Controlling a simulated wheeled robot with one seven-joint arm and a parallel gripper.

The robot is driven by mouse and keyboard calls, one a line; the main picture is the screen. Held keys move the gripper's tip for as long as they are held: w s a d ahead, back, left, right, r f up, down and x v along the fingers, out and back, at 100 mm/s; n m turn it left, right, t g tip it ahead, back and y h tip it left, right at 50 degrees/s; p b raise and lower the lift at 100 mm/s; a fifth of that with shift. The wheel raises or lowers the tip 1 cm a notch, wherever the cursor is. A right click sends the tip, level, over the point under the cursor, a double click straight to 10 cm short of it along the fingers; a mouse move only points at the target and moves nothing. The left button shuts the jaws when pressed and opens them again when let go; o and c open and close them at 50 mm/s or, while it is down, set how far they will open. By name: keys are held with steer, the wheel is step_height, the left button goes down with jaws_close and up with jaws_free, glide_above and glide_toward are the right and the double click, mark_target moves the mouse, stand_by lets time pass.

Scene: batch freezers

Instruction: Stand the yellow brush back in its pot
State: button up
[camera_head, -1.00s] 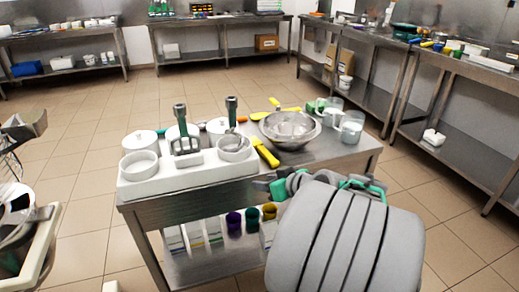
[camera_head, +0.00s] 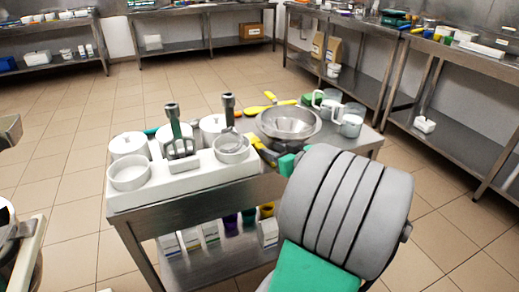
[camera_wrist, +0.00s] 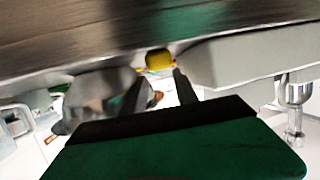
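A yellow handle (camera_head: 264,151), likely the brush, lies on the steel table beside the steel bowl and is mostly hidden by my arm. My gripper (camera_wrist: 163,75) is at the table's front edge, close to this handle. In the wrist view a yellow end (camera_wrist: 160,60) shows just beyond my fingertips. The fingers look apart, with nothing clearly between them. I cannot tell which is the brush's pot.
A steel bowl (camera_head: 288,125) stands right of the rack. Clear jugs (camera_head: 351,121) stand at the table's right. Boxes (camera_head: 209,232) and coloured pots are on the lower shelf. Floor shows around the table.

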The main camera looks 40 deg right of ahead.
steer(key=x, duration=0.4)
steer(key=shift+w+a+f, duration=0.1)
steer(key=shift+w+f, duration=0.15)
steer(key=shift+w, duration=0.05)
jaws_close()
